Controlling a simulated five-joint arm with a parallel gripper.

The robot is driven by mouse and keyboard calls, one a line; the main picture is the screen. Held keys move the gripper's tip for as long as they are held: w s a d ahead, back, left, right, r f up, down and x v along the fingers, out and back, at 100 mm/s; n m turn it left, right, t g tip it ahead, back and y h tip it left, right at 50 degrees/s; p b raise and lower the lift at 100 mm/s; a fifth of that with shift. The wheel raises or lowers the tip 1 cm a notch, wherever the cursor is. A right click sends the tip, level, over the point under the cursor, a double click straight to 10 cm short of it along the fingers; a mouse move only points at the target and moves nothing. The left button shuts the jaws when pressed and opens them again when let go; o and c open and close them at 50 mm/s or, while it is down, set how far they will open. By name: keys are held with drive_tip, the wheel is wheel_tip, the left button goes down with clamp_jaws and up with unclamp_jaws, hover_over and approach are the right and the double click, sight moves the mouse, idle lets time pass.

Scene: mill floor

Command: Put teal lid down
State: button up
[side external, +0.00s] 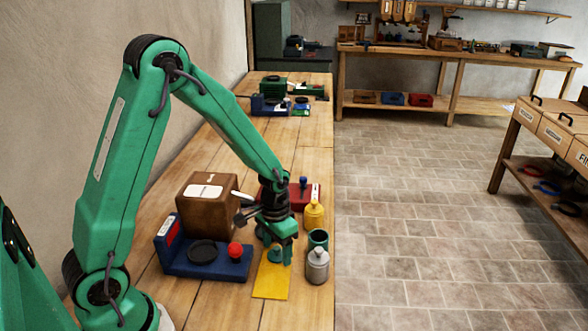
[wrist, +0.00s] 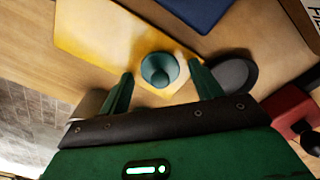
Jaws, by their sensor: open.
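The teal lid (wrist: 160,70) is a small round piece with a knob. In the wrist view it is at the edge of the yellow mat (wrist: 95,35) and appears to rest on it. My gripper (wrist: 160,82) is open, with one finger on each side of the lid and visible gaps between. In the side view my gripper (side external: 279,252) is low over the far end of the yellow mat (side external: 270,282). There the teal lid (side external: 274,255) is partly hidden by the fingers. An open teal jar (side external: 318,238) stands just right of the gripper.
A grey jar (side external: 317,266) and a yellow jar (side external: 314,215) stand close on the right, near the bench edge. A blue device (side external: 190,270) with a red knob and a brown box (side external: 205,215) are left. A red block (side external: 308,192) is behind. Bare bench lies in front.

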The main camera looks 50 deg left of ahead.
sight(277, 247)
drive_tip(key=shift+r, duration=0.15)
wheel_tip(277, 247, up, 12)
idle(0.7)
idle(0.5)
drive_tip(key=s+d+r+t, duration=0.2)
drive_tip(key=s+r+t, duration=0.3)
drive_tip(key=s+r, duration=0.6)
drive_tip(key=s, duration=0.4)
drive_tip(key=shift+d+r+t, duration=0.3)
drive_tip(key=shift+d+r, duration=0.05)
